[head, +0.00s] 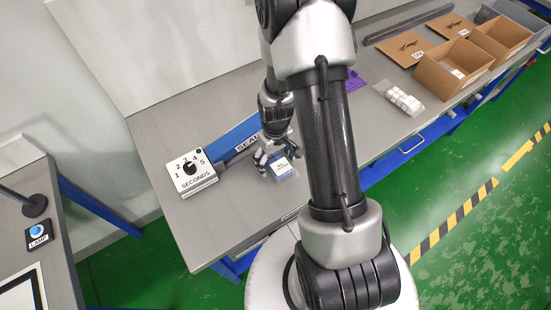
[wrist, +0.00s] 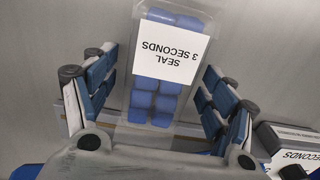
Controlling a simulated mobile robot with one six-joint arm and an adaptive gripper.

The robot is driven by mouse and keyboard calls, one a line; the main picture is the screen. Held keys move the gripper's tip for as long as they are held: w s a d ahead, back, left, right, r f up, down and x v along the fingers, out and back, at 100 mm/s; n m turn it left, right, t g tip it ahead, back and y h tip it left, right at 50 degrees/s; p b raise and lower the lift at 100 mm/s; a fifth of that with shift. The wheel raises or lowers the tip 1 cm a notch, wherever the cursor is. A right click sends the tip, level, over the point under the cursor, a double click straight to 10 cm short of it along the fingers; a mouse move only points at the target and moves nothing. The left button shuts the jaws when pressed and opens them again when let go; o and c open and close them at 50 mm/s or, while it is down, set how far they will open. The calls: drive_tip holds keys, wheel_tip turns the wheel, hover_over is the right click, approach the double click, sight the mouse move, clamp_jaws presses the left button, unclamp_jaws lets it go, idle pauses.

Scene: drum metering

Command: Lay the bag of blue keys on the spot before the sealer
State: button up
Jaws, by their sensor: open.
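The clear bag of blue keys (head: 282,169) is on the grey bench just in front of the blue sealer (head: 235,138), at my gripper's fingertips. In the wrist view the bag (wrist: 153,98) shows rows of blue keys and a white label reading "SEAL 3 SECONDS". My gripper (head: 276,156) is open, with one finger on each side of the bag. In the wrist view the fingers (wrist: 158,95) stand apart, with a gap visible beside the bag. The spot before the sealer cannot be made out; the bag and gripper may cover it. My arm hides part of the sealer.
A white dial box marked SECONDS (head: 190,172) stands left of the sealer. A bag of white pieces (head: 404,100) and open cardboard boxes (head: 435,78) are farther right on the bench. A side table with a LAMP button (head: 37,232) is at left. The bench front by the dial is clear.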

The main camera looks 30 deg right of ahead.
wheel_tip(320, 180, up, 13)
drive_tip(key=p, duration=0.4)
wheel_tip(320, 180, up, 15)
drive_tip(key=t, duration=0.2)
hover_over(275, 159)
drive_tip(key=s+a, duration=0.4)
drive_tip(key=a, duration=0.2)
drive_tip(key=s+a+r+t, duration=0.2)
drive_tip(key=s+a+r, duration=0.2)
drive_tip(key=s+r, duration=0.5)
drive_tip(key=shift+s+a+t, duration=0.25)
drive_tip(key=shift+s+t, duration=0.05)
drive_tip(key=shift+s, duration=0.95)
drive_tip(key=shift+f+b, duration=0.1)
drive_tip(key=shift+b, duration=0.2)
wheel_tip(275, 159, down, 4)
drive_tip(key=b, duration=0.4)
drive_tip(key=shift+f, duration=0.15)
